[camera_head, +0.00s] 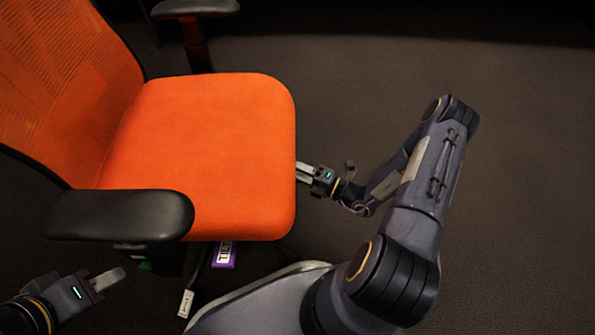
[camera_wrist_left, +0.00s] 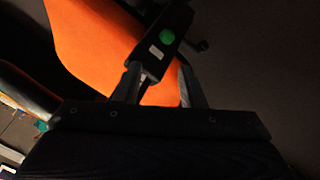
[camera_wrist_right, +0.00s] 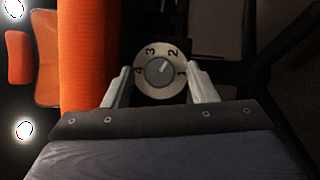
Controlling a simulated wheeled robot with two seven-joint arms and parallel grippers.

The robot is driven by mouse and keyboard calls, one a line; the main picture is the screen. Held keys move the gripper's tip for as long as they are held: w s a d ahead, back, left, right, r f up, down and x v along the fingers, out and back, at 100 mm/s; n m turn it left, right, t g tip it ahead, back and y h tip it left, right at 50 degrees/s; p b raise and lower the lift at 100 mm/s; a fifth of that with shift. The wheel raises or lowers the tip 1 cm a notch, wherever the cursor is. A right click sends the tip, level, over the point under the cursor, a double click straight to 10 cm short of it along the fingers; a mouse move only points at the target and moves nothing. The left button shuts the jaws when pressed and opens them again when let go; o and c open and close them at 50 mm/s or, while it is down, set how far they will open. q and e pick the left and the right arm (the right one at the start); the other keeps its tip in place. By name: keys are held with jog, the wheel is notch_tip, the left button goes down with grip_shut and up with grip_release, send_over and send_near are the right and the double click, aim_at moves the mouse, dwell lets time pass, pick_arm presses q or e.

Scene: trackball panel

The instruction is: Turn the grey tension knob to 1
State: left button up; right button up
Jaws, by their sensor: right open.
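The grey tension knob (camera_wrist_right: 159,71) sits at the centre of a pale round dial with the figures 1 to 4, in the right wrist view. Its light pointer mark aims up and right, between 2 and 1, nearer 2. My right gripper (camera_wrist_right: 158,68) is open, with one finger on each side of the dial; I cannot tell whether the fingers touch it. In the head view the right gripper (camera_head: 303,172) reaches in at the right edge of the orange seat, which hides the knob. My left gripper (camera_head: 120,275) is open and empty at lower left, below the armrest.
The orange chair seat (camera_head: 200,150) and black armrest (camera_head: 120,214) stand close to both arms. A purple tag (camera_head: 224,254) and a white tag (camera_head: 186,303) hang below the seat. A green button (camera_wrist_left: 167,37) shows in the left wrist view. Floor at right is clear.

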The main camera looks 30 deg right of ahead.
jog(key=shift+c, duration=0.4)
jog(key=c, duration=0.9)
jog(key=shift+w+r+m+g+h+p, duration=0.2)
jog(key=shift+m+g+p, duration=0.65)
jog(key=shift+m+p, duration=0.8)
jog(key=shift+s+r+m+g+h+p, duration=0.1)
jog(key=shift+m+g+h+p, duration=0.15)
jog(key=shift+m+g+p, duration=1.05)
jog(key=shift+w+r+m+g+h+p, duration=0.2)
jog(key=shift+m+g+p, duration=0.25)
jog(key=shift+m+p, duration=1.55)
jog(key=shift+s+f+p, duration=0.1)
jog(key=shift+s+p, duration=0.05)
jog(key=shift+p, duration=0.25)
jog(key=o, duration=1)
